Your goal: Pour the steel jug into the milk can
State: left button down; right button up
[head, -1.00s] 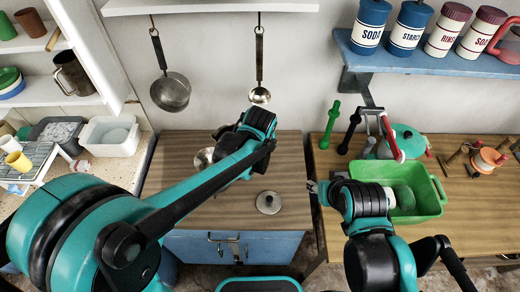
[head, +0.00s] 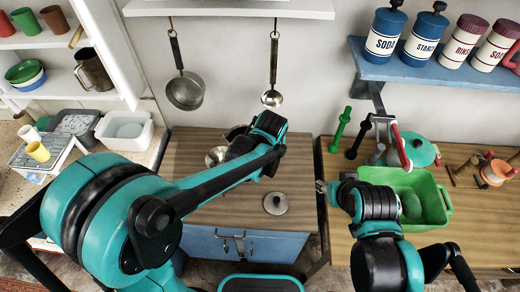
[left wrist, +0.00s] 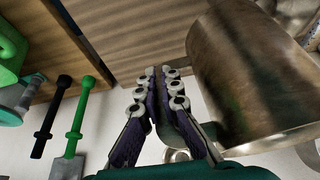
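My left gripper (head: 268,128) is over the wooden worktop near the wall, mostly hidden by its own arm in the head view. In the left wrist view its fingers (left wrist: 157,72) are close together, with a dark strip like a handle between them. The steel jug (left wrist: 255,80) is a large shiny cylinder right beside these fingers. In the head view only a dark rim of the jug (head: 234,132) shows behind the arm. A round metal mouth, probably the milk can (head: 216,156), shows left of the arm. My right gripper (head: 321,188) is left of the green tub; its fingers are too small to read.
A round metal lid (head: 276,203) lies on the worktop (head: 300,165). A saucepan (head: 185,92) and a ladle (head: 272,97) hang on the wall. The green tub (head: 432,200) and a teal pot (head: 420,150) stand on the right table. Crockery and a white basin are at left.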

pick_arm(q)
jog(key=shift+d+r+n+h+p, duration=0.15)
jog(key=shift+d+r+h+p, duration=0.1)
jog(key=shift+r+h+p, duration=0.5)
jog(key=shift+d+r+n+h+p, duration=0.2)
jog(key=shift+r+h+p, duration=0.2)
jog(key=shift+r+h, duration=0.4)
jog(key=shift+r, duration=0.15)
jog(key=shift+r, duration=0.15)
jog(key=shift+r+n+h, duration=0.25)
jog(key=shift+r+h, duration=0.6)
jog(key=shift+h, duration=0.2)
jog(key=shift+a+r, duration=0.1)
jog(key=shift+a+r+h, duration=0.1)
jog(key=shift+r+h, duration=0.25)
jog(key=shift+h, duration=0.25)
